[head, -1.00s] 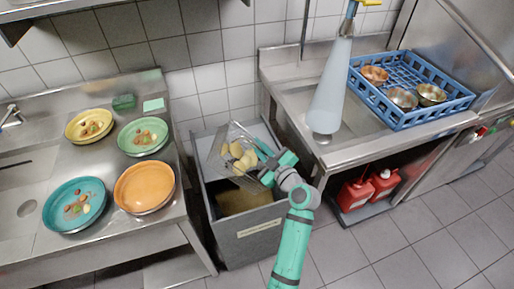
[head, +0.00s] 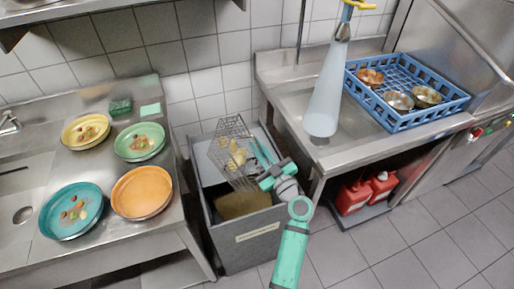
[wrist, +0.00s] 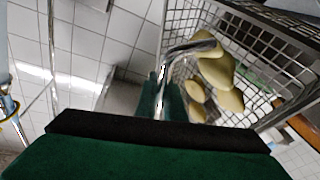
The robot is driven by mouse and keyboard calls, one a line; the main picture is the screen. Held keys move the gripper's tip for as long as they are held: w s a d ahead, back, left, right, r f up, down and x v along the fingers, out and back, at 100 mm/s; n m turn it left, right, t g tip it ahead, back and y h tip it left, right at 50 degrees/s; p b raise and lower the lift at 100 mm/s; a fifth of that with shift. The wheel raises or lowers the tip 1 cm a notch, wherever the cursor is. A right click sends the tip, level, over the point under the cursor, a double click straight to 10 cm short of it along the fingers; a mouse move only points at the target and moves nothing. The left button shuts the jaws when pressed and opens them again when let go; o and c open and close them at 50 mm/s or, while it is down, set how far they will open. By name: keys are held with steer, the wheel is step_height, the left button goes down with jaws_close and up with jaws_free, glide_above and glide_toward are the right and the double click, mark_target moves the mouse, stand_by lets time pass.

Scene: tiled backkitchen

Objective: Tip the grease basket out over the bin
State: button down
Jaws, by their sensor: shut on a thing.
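My gripper (head: 262,158) is shut on the wire basket (head: 228,133), which is tilted steeply over the grey bin (head: 255,250). In the wrist view my green fingers (wrist: 160,98) close around the metal handle of the basket (wrist: 262,45). Several pale yellow lumps (head: 237,156) are still inside the mesh; they show larger in the wrist view (wrist: 222,75). The bin is open at the top, with a brownish mass (head: 240,205) low inside it. The basket partly hides the bin's back.
On the right, a sink counter carries a blue rack (head: 402,122) with metal bowls. A pale hanging cone (head: 325,100) and red jugs (head: 354,197) are nearby.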

steer(key=shift+f+m+t, duration=0.2)
steer(key=shift+m+t, duration=0.4)
steer(key=shift+m, duration=0.3)
steer(key=shift+f+m+t, duration=0.15)
steer(key=shift+m+t, duration=0.45)
steer(key=shift+m, duration=0.3)
steer(key=shift+d, duration=0.1)
